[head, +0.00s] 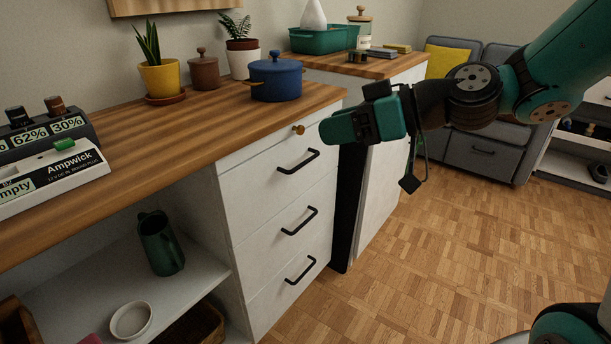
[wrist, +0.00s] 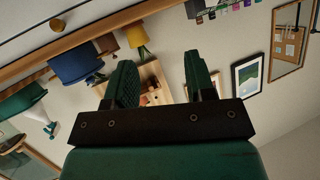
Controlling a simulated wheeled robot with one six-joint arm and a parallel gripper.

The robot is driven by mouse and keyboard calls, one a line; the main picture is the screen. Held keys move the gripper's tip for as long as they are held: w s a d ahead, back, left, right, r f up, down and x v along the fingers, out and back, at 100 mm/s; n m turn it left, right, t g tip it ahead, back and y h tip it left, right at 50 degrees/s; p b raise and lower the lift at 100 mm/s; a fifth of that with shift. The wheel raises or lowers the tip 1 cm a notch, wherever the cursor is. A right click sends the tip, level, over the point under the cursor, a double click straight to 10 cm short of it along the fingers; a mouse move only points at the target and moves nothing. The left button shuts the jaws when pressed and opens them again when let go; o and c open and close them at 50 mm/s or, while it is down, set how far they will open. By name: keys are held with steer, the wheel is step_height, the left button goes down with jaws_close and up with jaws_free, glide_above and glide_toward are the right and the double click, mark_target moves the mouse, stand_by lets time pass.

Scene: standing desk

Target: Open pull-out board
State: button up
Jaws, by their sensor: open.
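The pull-out board (head: 265,145) is a thin white front just under the wooden desktop, above the drawers. It looks flush with the cabinet. Its small brass knob (head: 299,129) sits towards the right end. In the wrist view, which is turned over, the knob (wrist: 58,24) shows at the upper left, outside the jaws. My gripper (head: 326,130) is right of the knob in the head view and seems apart from it. In the wrist view my gripper (wrist: 160,75) has its two green fingers spread, with nothing between them.
Three black drawer handles lie below the board, the top one (head: 298,162) close under it. A blue pot (head: 275,77) stands on the desktop (head: 205,115) near the corner. A second counter (head: 365,66) stands behind my gripper. The parquet floor (head: 430,240) at right is clear.

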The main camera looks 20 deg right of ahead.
steer(key=w+d+f+m+t+b, duration=0.2)
steer(key=w+d+f+t+b, duration=0.4)
steer(key=d+f+b, duration=0.4)
glide_toward(302, 131)
steer(key=shift+t+h, duration=0.4)
steer(key=x, duration=0.8)
steer(key=shift+w+a+b, duration=0.15)
steer(key=shift+a+b, duration=0.2)
steer(key=shift+a, duration=0.1)
jaws_close()
steer(key=shift+f, duration=0.1)
